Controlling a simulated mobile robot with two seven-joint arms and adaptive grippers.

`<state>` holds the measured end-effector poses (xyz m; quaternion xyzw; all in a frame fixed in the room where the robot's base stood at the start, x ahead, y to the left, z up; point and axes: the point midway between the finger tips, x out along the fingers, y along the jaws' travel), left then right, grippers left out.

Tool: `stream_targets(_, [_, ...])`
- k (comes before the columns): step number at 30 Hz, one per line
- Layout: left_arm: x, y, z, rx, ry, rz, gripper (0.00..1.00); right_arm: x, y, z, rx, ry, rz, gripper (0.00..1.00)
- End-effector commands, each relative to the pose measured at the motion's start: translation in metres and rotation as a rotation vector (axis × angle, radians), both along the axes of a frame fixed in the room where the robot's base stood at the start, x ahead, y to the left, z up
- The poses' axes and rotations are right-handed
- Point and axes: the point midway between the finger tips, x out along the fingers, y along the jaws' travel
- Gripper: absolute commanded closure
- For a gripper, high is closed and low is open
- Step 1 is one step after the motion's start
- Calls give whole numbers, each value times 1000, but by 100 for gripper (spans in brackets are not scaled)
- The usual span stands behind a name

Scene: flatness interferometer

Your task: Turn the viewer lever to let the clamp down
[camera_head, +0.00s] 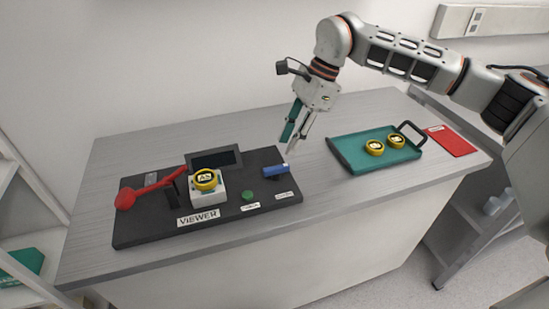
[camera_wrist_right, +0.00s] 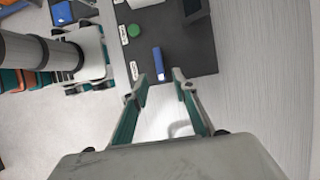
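The viewer (camera_head: 140,236) is a dark base plate with a "VIEWER" label on the grey table. A blue lever handle (camera_head: 276,170) lies near its right end; it also shows in the wrist view (camera_wrist_right: 159,63). A red arm (camera_head: 160,182) with a red round end slants up at the viewer's left, beside a white block (camera_head: 208,193) bearing a yellow ring-shaped piece (camera_head: 205,180). My right gripper (camera_head: 291,144) is open and empty, above and behind the blue handle, apart from it. In the wrist view the handle appears just beyond and between the fingertips (camera_wrist_right: 159,80).
A green button (camera_head: 247,195) is left of the blue handle, and a dark screen (camera_head: 215,158) stands behind the white block. A teal tray (camera_head: 350,161) with two yellow ring pieces and a black handle is at right, next to a red mat (camera_head: 451,140). Table between viewer and tray is clear.

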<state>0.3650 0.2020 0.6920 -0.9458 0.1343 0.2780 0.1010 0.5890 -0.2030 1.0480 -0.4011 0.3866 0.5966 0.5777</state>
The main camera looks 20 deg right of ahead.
Motion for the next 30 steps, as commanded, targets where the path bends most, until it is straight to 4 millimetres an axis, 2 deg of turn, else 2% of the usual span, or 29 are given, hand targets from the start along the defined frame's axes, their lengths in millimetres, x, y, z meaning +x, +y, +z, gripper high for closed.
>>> stream_targets(9, [-1,0,4,0,3,0,45,-2,18,-42,2,6,2,72])
stream_targets(15, [-1,0,6,0,3,0,45,-2,27,-63,3,4,1,72])
stream_targets(26, [-1,0,7,0,3,0,45,-2,30,-70,3,2,0,72])
stream_targets(27, [-1,0,7,0,3,0,45,-2,30,-70,4,2,0,75])
stream_targets(30, [-1,0,7,0,3,0,45,-2,30,-70,4,2,0,100])
